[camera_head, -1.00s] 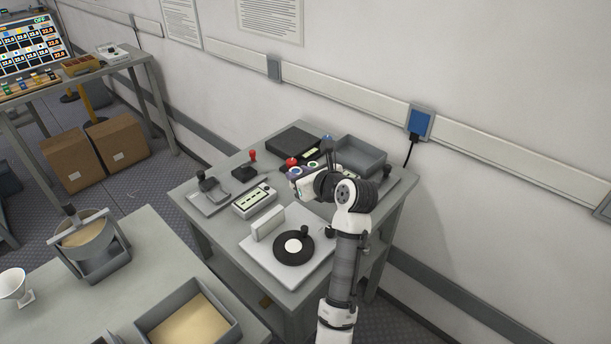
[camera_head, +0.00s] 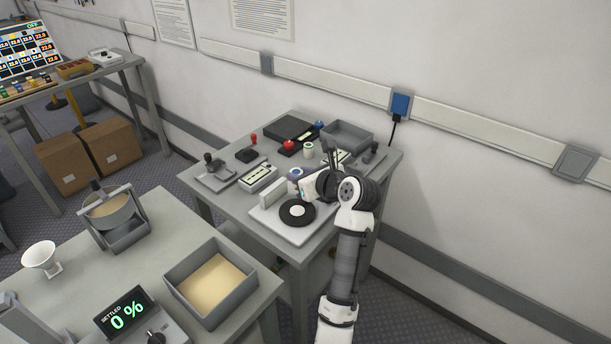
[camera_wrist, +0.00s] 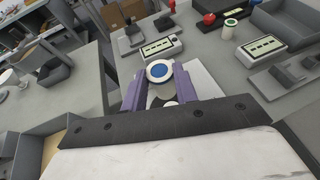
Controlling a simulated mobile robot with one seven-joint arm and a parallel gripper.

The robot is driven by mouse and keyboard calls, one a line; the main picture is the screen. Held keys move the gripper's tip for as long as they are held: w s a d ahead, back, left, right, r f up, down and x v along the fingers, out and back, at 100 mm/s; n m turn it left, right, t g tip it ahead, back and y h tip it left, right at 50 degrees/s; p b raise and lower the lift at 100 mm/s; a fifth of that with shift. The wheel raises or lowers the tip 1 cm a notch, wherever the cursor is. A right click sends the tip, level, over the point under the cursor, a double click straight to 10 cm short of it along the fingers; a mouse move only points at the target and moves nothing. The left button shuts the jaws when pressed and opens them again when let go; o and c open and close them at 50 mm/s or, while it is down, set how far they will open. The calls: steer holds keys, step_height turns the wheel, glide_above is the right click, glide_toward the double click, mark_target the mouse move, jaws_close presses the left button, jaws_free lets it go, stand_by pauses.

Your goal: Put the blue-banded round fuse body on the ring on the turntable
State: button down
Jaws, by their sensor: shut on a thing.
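The blue-banded round fuse body (camera_wrist: 159,71) is between the two purple fingers of my gripper (camera_wrist: 160,80) in the wrist view, its pale rim and blue centre facing the camera. My gripper is shut on it. In the head view the fuse body (camera_head: 296,173) shows small at the gripper's end, above the back of the turntable plate. The turntable (camera_head: 285,217) is a black disc with a pale round centre on a white base with an upright white block. In the wrist view part of the black disc (camera_wrist: 155,102) shows between the fingers. I cannot make out the ring clearly.
A green-banded round body (camera_head: 309,150) stands behind my gripper, near a red-knobbed device (camera_head: 288,146) and a grey tray (camera_head: 347,136). A box with a light strip (camera_head: 258,178) stands to the left. A sand tray (camera_head: 211,280) is on the nearer table.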

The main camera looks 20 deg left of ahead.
steer(key=shift+s+f+b, duration=0.2)
steer(key=shift+f+b, duration=2)
steer(key=shift+f, duration=1.4)
steer(key=shift+f, duration=0.7)
steer(key=c, duration=1)
jaws_free()
steer(key=shift+d, duration=0.1)
steer(key=shift+r, duration=0.1)
